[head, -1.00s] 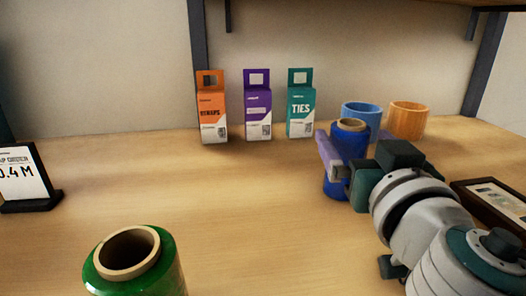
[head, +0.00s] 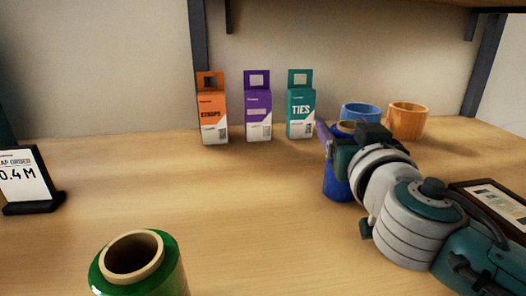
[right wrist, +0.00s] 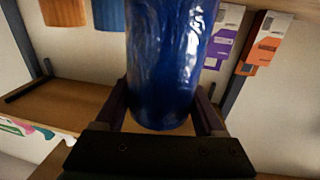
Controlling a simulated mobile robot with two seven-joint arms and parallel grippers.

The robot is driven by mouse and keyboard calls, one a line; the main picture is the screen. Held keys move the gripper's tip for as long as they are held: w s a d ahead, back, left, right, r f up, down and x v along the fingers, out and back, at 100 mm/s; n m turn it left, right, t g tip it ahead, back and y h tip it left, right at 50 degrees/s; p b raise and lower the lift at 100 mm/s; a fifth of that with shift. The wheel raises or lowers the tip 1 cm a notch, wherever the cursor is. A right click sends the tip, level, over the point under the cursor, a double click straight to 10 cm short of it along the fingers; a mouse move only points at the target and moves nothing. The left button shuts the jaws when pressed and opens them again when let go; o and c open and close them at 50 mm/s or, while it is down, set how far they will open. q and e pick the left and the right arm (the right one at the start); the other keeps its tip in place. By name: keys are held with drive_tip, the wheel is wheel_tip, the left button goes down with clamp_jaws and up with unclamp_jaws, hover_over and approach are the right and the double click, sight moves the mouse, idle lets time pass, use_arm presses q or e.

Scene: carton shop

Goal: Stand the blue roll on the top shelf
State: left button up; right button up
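The blue roll (head: 338,180) stands upright on the wooden surface, right of the middle in the head view. Its top rim shows beside my gripper, and its right side is hidden by my arm. My right gripper (head: 329,141) is at the roll's upper part, with one purple finger showing at its left side. In the right wrist view the roll (right wrist: 165,60) fills the space between the two fingers (right wrist: 163,110). They look open around it; contact is hard to tell. A shelf underside (head: 440,3) shows at the top edge. My left gripper is not in view.
A green roll (head: 170,275) stands at the front left. An orange box (head: 212,110), purple box (head: 257,115) and teal box (head: 300,115) stand at the back. Blue (head: 362,115) and orange (head: 406,120) cups stand behind the roll. A frame (head: 495,205) lies right; a sign (head: 28,180) stands left.

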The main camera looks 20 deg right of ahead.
clamp_jaws()
idle(0.3)
